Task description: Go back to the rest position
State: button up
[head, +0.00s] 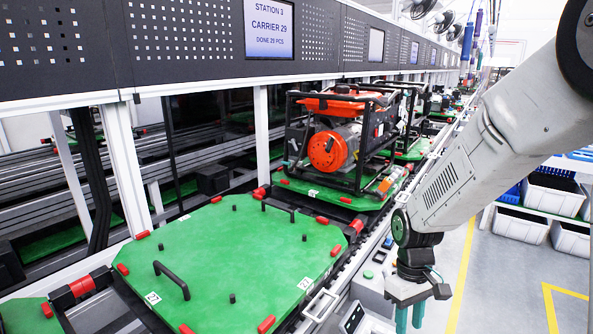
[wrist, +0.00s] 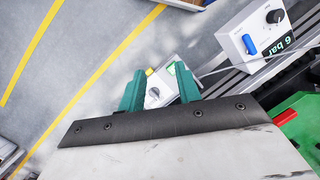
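My gripper (head: 410,317) hangs from the arm at the lower right of the head view, pointing down beside the conveyor's front edge. Its two teal fingers are apart with nothing between them. In the wrist view the gripper (wrist: 160,84) also shows both fingers spread, with a small white control box (wrist: 160,92) seen beyond the gap. The fingertips touch nothing that I can see.
An empty green pallet (head: 235,250) with black handles lies on the conveyor. Behind it a generator (head: 335,140) in a black frame with an orange top sits on another pallet. Grey bins (head: 522,225) stand at right. Floor with yellow lines (head: 463,270) is clear.

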jog(key=s+d+r+m+t, duration=0.2)
jog(key=s+r+m+t, duration=0.2)
jog(key=s+r, duration=1.5)
jog(key=shift+s+d+r+m, duration=0.15)
jog(key=shift+d+r+m, duration=0.15)
jog(key=shift+r+m, duration=0.25)
